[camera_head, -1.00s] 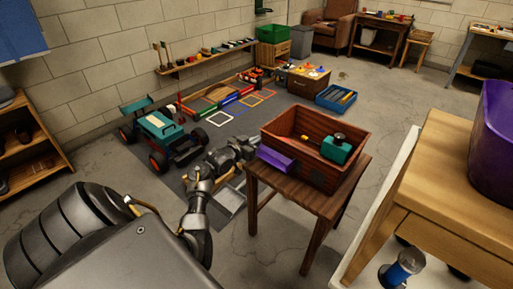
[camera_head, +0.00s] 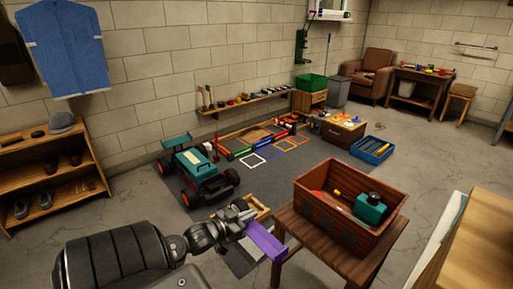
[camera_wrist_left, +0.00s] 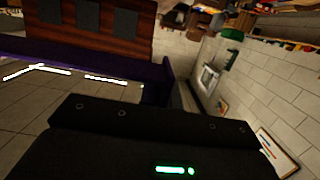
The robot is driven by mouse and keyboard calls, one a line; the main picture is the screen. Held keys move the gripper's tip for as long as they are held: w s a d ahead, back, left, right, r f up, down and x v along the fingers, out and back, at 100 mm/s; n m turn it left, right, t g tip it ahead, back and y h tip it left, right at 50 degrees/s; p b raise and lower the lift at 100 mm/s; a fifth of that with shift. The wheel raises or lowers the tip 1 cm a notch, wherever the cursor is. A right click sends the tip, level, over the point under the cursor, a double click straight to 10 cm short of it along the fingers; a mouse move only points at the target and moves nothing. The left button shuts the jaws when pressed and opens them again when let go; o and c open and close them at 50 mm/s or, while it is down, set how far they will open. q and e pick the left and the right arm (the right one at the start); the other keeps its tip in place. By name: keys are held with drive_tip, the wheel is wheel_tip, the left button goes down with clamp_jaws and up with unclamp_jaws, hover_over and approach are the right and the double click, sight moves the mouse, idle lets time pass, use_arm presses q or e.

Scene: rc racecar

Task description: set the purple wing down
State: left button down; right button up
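The purple wing (camera_head: 265,243) is a long, flat purple bar at the end of my left gripper (camera_head: 247,222), held clear of the floor just left of the wooden stool. In the left wrist view, the purple wing (camera_wrist_left: 80,53) runs across the upper left, in front of the dark gripper body. The fingertips are hard to see there, but the wing stays with the gripper. My right gripper is not in view.
A reddish wooden crate (camera_head: 318,213) with a teal part (camera_head: 370,208) stands on the stool (camera_head: 330,254). A teal racecar (camera_head: 197,172) stands on a dark mat (camera_head: 283,182) with coloured square outlines. A blue tray (camera_head: 371,151) lies farther right.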

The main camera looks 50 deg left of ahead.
use_arm(q)
drive_tip(key=shift+s, duration=0.1)
idle(0.3)
